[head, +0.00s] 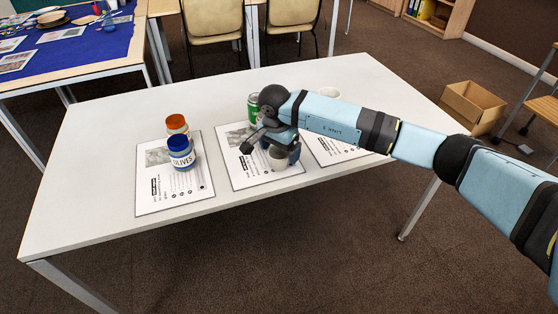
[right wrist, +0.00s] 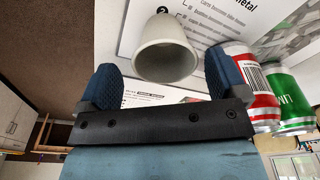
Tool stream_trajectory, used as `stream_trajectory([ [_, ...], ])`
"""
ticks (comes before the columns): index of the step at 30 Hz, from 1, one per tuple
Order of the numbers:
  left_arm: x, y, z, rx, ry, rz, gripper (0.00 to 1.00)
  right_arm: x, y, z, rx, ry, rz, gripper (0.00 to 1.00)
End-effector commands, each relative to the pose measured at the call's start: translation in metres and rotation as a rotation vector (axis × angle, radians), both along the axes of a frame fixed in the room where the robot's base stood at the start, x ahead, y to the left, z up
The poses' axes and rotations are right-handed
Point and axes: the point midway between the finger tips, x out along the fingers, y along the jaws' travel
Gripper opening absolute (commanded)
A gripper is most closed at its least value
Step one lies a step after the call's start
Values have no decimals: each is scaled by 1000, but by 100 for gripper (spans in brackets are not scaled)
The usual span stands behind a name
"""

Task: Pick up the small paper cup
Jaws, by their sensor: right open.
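The small paper cup (head: 278,158) is pale and stands on the middle sheet, partly hidden by my right gripper in the head view. In the right wrist view the cup (right wrist: 165,45) shows large, just beyond and between the two blue finger pads. My right gripper (head: 272,150) is open, low over the middle sheet at the cup. Its pads in the right wrist view (right wrist: 162,82) stand apart on either side of the cup, with gaps showing; contact cannot be seen. My left gripper is out of view.
A green can (head: 253,107) stands behind my gripper, and a red can (right wrist: 252,85) shows in the right wrist view.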

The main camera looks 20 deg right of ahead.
Motion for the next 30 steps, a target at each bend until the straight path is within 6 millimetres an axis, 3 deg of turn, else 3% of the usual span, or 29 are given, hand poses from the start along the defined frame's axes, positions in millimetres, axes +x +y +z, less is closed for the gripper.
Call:
stream_trajectory([
  [6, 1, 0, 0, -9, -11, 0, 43, 5, 0, -36, 1, 4, -1, 91],
  [14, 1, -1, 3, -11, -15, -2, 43, 7, -1, -41, 1, 0, -1, 91],
  [15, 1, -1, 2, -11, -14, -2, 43, 7, -1, -41, 1, 0, -1, 89],
  [22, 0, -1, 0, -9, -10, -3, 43, 7, -2, -41, 1, 0, -1, 38],
  [30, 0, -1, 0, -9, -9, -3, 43, 6, -2, -41, 1, 0, -1, 38],
])
